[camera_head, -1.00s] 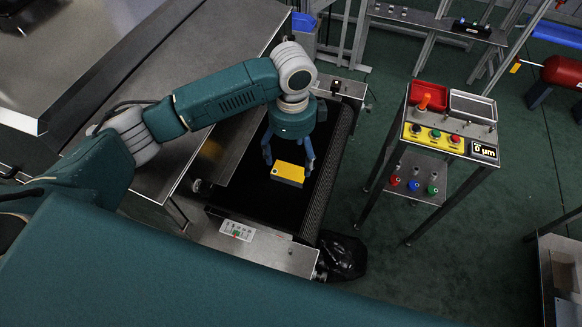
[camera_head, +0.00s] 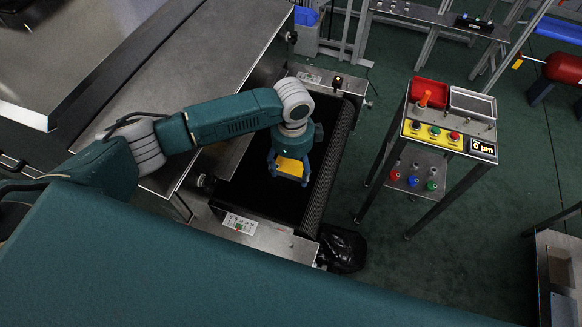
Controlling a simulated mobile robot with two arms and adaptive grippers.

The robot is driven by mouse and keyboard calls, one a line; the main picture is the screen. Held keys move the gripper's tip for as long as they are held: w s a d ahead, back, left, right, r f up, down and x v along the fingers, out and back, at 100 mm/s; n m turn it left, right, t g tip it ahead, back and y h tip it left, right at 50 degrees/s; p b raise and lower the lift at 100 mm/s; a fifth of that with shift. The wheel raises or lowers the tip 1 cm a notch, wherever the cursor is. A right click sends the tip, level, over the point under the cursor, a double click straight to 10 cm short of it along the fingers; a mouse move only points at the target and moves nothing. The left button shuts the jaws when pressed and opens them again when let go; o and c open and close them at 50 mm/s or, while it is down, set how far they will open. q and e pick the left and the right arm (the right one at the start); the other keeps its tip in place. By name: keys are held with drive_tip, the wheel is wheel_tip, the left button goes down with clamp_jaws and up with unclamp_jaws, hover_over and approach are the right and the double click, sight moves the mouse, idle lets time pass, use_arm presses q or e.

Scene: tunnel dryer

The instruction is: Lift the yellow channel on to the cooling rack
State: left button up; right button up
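The yellow channel (camera_head: 289,167) lies on the black belt (camera_head: 250,175) of the dryer's outfeed, in the middle of the head view. My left gripper (camera_head: 288,176) is directly over it, pointing down, with one blue finger at each side of the channel. The gripper body covers the channel's far part. I cannot tell whether the fingers press on the channel or stand just clear of it. The channel seems to rest on the belt. My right gripper is not in view. I cannot make out which thing is the cooling rack.
The grey metal dryer cover (camera_head: 190,70) is close on the left of the belt. A control stand (camera_head: 435,135) with buttons and a red tray (camera_head: 429,93) is to the right. A black bag (camera_head: 342,250) lies by the belt's near end. Green floor is clear between stand and back frames.

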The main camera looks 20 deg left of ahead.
use_arm(q)
drive_tip(key=c, duration=1)
drive_tip(key=shift+o, duration=0.2)
drive_tip(key=shift+r, duration=0.2)
